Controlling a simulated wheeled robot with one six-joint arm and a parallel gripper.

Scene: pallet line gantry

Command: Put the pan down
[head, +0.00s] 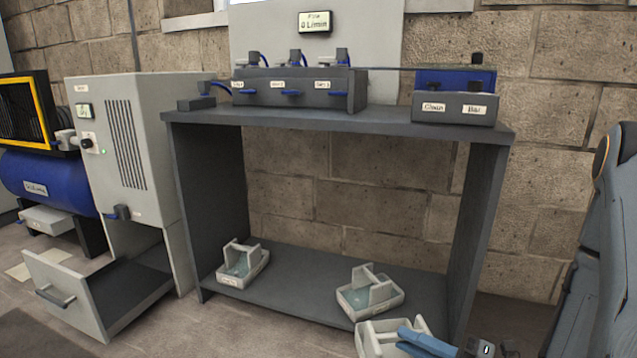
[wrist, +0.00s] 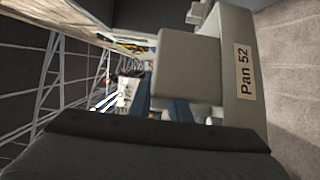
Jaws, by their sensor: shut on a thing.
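My gripper (head: 412,338) is at the bottom of the head view, its blue fingers shut on a light grey pan (head: 372,341). The frame's lower edge cuts off part of that pan. In the wrist view the pan (wrist: 243,110) fills the right side and its label reads "Pan 52". In the head view the held pan is close in front of the bench's lower shelf (head: 300,297); I cannot tell whether it touches anything. Two similar pans with bluish liquid inside sit on that shelf: one at the left (head: 230,281) and one at the right (head: 380,309), close behind the held pan.
The bench top (head: 390,122) carries a valve manifold (head: 290,97) and a blue-and-grey box (head: 455,108). A grey cabinet (head: 120,140) stands at the left with its drawer (head: 62,297) pulled out. The lower shelf is bare between the two pans.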

